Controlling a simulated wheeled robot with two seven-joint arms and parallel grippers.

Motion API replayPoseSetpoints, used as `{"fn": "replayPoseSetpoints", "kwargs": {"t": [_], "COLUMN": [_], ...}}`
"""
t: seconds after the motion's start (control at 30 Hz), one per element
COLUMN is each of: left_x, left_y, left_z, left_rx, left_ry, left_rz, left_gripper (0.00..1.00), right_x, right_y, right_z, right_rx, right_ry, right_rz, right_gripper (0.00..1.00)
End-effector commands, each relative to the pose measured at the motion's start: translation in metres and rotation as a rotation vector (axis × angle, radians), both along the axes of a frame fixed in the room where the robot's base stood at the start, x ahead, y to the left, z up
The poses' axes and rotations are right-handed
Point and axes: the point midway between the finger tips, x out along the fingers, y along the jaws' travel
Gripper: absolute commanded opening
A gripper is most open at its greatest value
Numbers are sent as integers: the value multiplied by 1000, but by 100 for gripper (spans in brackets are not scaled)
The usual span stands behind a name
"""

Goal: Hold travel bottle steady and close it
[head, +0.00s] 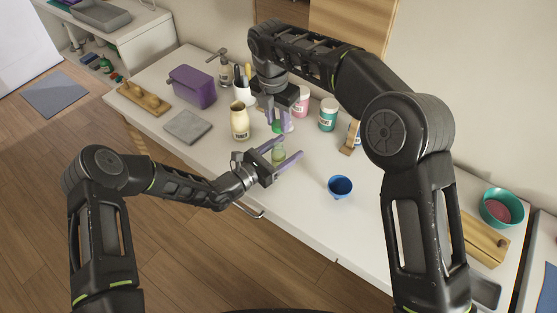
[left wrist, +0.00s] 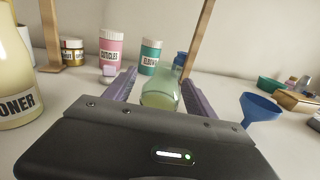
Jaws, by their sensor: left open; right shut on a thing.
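The travel bottle (head: 278,155), pale green and translucent, stands on the counter near its front edge. In the left wrist view the bottle (left wrist: 160,92) is between the two purple fingers, its neck toward the back. My left gripper (head: 287,150) is open around the bottle, with a finger on either side; I cannot tell whether either touches it. My right gripper (head: 280,119) is above and behind the bottle, pointing down, shut on a small green thing (head: 283,127) mostly hidden by the fingers. I cannot make out clearly whether this is the bottle's cap.
A cream toner bottle (head: 240,121) stands left of the bottle, close to my left gripper. A blue funnel (head: 340,187) is to the right.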

Motion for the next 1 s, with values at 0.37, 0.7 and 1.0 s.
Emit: {"fn": "replayPoseSetpoints", "kwargs": {"t": [0.37,0.7,1.0], "left_x": [1,1,1], "left_y": [-1,-1,-1], "left_z": [0,0,0], "left_rx": [0,0,0], "left_ry": [1,1,1], "left_rz": [0,0,0], "left_gripper": [59,31,6], "right_x": [0,0,0], "right_y": [0,0,0], "right_z": [0,0,0], "right_rx": [0,0,0], "right_ry": [0,0,0], "right_rz": [0,0,0], "right_gripper": [0,0,0]}}
